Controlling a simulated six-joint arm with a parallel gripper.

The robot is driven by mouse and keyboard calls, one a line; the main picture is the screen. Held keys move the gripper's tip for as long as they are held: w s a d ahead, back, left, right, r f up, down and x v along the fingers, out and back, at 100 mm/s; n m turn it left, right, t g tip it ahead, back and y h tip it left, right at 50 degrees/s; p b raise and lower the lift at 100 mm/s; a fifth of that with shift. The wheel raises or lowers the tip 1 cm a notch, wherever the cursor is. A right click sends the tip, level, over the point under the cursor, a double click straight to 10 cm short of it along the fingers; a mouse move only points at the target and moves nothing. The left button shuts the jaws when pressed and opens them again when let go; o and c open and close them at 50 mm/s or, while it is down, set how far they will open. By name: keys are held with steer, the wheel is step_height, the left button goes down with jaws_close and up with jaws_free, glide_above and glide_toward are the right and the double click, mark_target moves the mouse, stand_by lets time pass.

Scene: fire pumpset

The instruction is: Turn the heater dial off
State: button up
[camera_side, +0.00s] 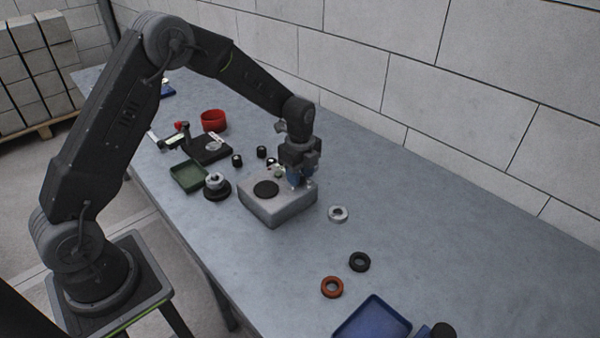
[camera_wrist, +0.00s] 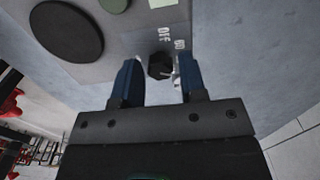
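The heater is a light grey box (camera_side: 284,207) on the table, with a round black plate (camera_side: 265,189) on its top. In the wrist view the heater panel (camera_wrist: 105,62) shows the black plate (camera_wrist: 66,31) at upper left and a black dial (camera_wrist: 160,66) near the centre. White lettering by the dial seems to read "OFF", with another mark to its right. My gripper (camera_wrist: 156,75) is open, with one blue finger on each side of the dial and visible gaps between. In the side view my gripper (camera_side: 299,178) is low over the heater's right part, hiding the dial there.
A silver ring (camera_side: 338,214), a black ring (camera_side: 359,262) and an orange ring (camera_side: 332,287) lie right of the heater. A blue tray (camera_side: 373,320) is at the front. A green tray (camera_side: 189,176), a red bowl (camera_side: 213,120) and small black parts stand to the left. A block wall runs behind.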

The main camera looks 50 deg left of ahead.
steer(key=c, duration=0.7)
steer(key=shift+o, duration=0.2)
steer(key=shift+n, duration=0.4)
steer(key=n, duration=0.3)
steer(key=shift+n, duration=0.3)
steer(key=n, duration=0.4)
steer(key=shift+n, duration=0.3)
steer(key=n, duration=0.4)
steer(key=shift+n, duration=2.5)
